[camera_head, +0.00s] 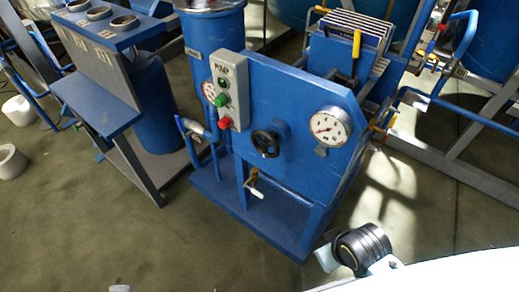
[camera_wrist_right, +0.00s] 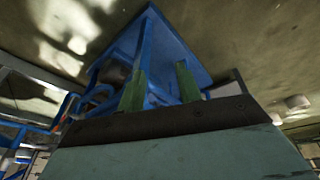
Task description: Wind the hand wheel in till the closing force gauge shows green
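The black hand wheel (camera_head: 266,142) is on the front of the blue press panel (camera_head: 290,100). To its right is the round white closing force gauge (camera_head: 329,127); its dial is too small to tell where the needle stands or to find a green zone. In the right wrist view my right gripper (camera_wrist_right: 159,78) has two green fingers standing apart with nothing seen between them. The blue frame and base show beyond them, and I cannot make out the hand wheel there. A part of my right arm (camera_head: 362,248) shows at the lower right of the head view, clear of the wheel. My left gripper is not in view.
A grey control box (camera_head: 229,92) with green and red buttons is left of the wheel. A blue bench (camera_head: 95,95) stands at left, with blue pipes (camera_head: 445,100) at right. The floor in front is open.

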